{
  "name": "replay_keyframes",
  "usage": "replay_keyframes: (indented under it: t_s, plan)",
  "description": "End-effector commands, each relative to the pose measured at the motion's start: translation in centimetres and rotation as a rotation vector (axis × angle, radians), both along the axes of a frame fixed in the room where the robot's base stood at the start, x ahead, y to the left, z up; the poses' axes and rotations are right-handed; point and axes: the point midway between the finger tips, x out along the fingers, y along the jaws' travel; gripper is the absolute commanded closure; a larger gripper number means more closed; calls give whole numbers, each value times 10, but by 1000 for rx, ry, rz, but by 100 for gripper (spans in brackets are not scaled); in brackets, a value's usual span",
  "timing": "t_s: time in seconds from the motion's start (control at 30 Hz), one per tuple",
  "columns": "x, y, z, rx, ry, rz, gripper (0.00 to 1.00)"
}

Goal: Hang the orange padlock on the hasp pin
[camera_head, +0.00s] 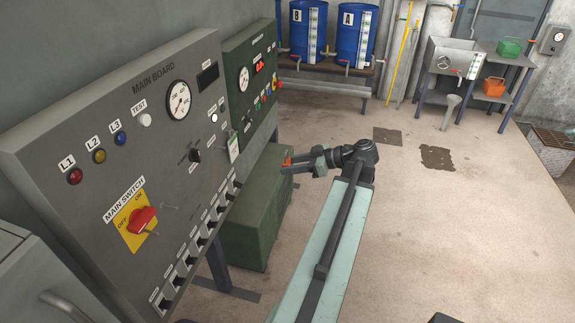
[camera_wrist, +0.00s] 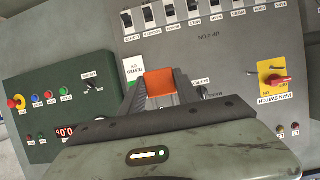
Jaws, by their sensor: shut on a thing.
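The orange padlock (camera_head: 287,160) is held at the tip of my gripper (camera_head: 291,164), which is to the right of the main board and apart from it. In the wrist view the padlock (camera_wrist: 160,82) shows as an orange block between the fingers of my gripper (camera_wrist: 161,92); its shackle cannot be made out. The red main switch (camera_head: 142,219) sits on a yellow plate at the board's lower left. A thin grey pin (camera_head: 169,207), which looks like the hasp pin, sticks out just right of this switch. It is empty.
The grey main board (camera_head: 95,165) carries lamps, a gauge and a row of breakers. A white TESTED tag (camera_head: 234,148) hangs near its right edge. A green control panel (camera_head: 250,80) stands beyond it, with a green box (camera_head: 258,225) below. The floor right of my arm is open.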

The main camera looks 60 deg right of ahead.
Motion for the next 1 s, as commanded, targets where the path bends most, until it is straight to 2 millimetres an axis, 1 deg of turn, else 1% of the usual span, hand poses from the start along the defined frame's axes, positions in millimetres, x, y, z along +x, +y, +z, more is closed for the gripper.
replay_keyframes:
  t_s: [0.4, 0.7, 1.0]
  plan:
    - [-29, -7, 0, 0, 0, 0, 100]
    - [-47, -12, 0, 0, 0, 0, 100]
    - [-48, -12, 0, 0, 0, 1, 100]
